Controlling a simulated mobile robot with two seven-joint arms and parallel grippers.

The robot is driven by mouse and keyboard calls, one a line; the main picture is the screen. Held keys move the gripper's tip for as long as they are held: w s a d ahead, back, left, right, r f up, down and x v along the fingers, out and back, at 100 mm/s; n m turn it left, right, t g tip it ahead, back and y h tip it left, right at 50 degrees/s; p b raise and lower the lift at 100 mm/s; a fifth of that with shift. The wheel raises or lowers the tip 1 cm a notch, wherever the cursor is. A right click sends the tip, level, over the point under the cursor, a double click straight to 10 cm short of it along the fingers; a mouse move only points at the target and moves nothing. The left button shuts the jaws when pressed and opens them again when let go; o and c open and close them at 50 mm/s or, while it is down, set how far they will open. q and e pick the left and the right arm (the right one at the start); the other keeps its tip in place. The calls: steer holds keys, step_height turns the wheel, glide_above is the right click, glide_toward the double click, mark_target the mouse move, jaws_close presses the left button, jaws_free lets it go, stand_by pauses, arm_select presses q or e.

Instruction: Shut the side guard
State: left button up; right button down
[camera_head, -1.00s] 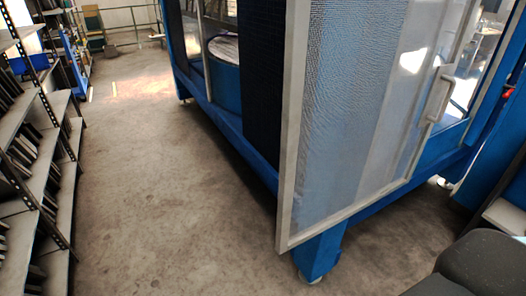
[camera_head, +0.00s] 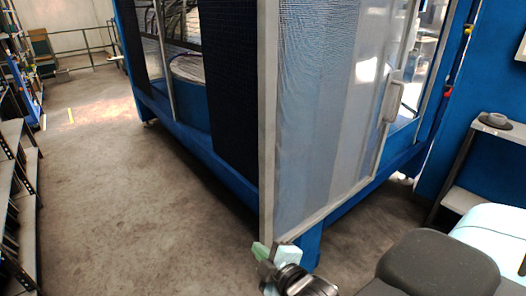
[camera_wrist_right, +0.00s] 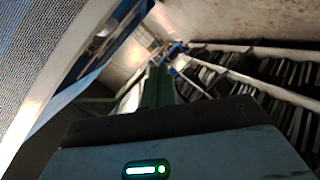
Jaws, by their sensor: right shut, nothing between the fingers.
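The side guard (camera_head: 325,110) is a tall mesh panel in a pale metal frame on the blue machine (camera_head: 180,125). Its handle (camera_head: 393,95) is near the right edge, with a gap or clear window to the right of it. The guard's left frame post stands at the machine's near corner. My right gripper (camera_head: 262,250) is shut and empty, low by the guard's bottom left corner; I cannot tell whether it touches. In the right wrist view the green fingers (camera_wrist_right: 157,88) show, with mesh at the upper left. My left gripper is not in view.
Shelving (camera_head: 14,190) with dark items stands at the left. A shelf unit (camera_head: 465,195) stands by a blue wall at the right. Bare concrete floor (camera_head: 110,200) is open left of the machine. A railing (camera_head: 90,50) is at the back.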

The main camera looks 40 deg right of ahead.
mark_target(263, 151)
steer(key=w+d+r+n+t+h, duration=0.1)
steer(key=d+r+n+t, duration=0.1)
steer(key=r, duration=0.7)
steer(key=w+d+r+n+t+h, duration=0.1)
steer(key=d+r+n+h, duration=0.15)
steer(key=r, duration=0.65)
steer(key=shift+y, duration=0.45)
steer(key=w+d, duration=0.1)
steer(key=w, duration=0.2)
steer(key=w+d+p, duration=0.1)
steer(key=w+d, duration=0.1)
steer(key=w, duration=0.2)
steer(key=w+d, duration=0.1)
steer(key=w, duration=0.2)
steer(key=shift+w+d+f, duration=0.1)
steer(key=shift+w+d, duration=0.15)
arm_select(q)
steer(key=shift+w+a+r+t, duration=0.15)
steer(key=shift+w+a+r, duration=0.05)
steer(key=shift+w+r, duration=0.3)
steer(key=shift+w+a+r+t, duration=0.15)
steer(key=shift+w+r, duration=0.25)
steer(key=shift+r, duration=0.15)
arm_select(e)
steer(key=shift+d, duration=0.1)
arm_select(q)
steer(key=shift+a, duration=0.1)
arm_select(e)
steer(key=shift+w+f, duration=0.1)
